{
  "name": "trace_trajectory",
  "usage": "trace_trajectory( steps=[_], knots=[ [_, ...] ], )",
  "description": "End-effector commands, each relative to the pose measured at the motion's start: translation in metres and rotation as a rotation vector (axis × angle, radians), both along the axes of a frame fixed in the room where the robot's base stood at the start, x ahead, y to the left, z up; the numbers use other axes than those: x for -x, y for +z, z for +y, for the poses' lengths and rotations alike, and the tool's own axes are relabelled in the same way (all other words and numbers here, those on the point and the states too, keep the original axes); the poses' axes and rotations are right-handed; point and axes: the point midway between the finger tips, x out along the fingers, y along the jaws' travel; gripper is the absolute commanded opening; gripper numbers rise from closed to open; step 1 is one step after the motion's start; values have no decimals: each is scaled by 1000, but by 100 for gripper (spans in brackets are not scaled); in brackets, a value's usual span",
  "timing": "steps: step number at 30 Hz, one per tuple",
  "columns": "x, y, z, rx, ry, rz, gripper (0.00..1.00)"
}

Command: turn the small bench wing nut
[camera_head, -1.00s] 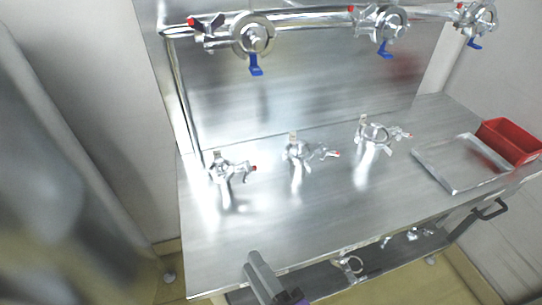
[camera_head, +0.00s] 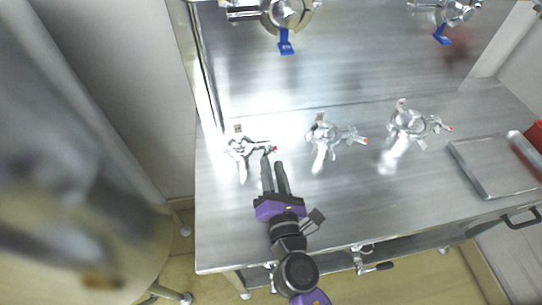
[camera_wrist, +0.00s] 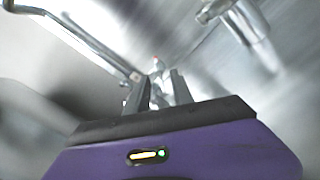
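Three metal clamps with red-tipped wing nuts stand on the steel bench: a left clamp (camera_head: 240,147), a middle clamp (camera_head: 322,134) and a right clamp (camera_head: 408,122). The left clamp's wing nut (camera_head: 265,149) points right. My gripper (camera_head: 273,160) reaches up from the bench's front, its fingertips just in front of this wing nut. The fingers are apart with nothing visible between them. In the wrist view, the gripper (camera_wrist: 160,84) also shows a gap, with a red tip (camera_wrist: 156,60) just beyond it. Contact cannot be told. Which wing nut is the small one is unclear.
A shallow metal tray (camera_head: 482,190) lies at the right, beside a red bin (camera_head: 536,135). The bench top (camera_head: 370,205) is clear in front of the middle and right clamps.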

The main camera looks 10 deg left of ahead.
Motion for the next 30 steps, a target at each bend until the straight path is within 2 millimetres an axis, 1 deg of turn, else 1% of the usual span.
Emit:
trace_trajectory(
  steps=[1, 6, 10, 17, 20, 21, 22, 30],
  knots=[
    [-8, 2, 3, -1, 1, 0, 28],
    [-25, 1, 7, -1, 1, 0, 28],
    [-29, 0, 9, -2, 1, 0, 28],
    [-30, 0, 9, -2, 1, 1, 28],
    [-30, 0, 9, -2, 1, 1, 10],
    [-30, 0, 9, -2, 1, 1, 3],
    [-30, 0, 9, -2, 1, 1, 0],
    [-30, 0, 9, -5, 1, 2, 0]
  ],
)
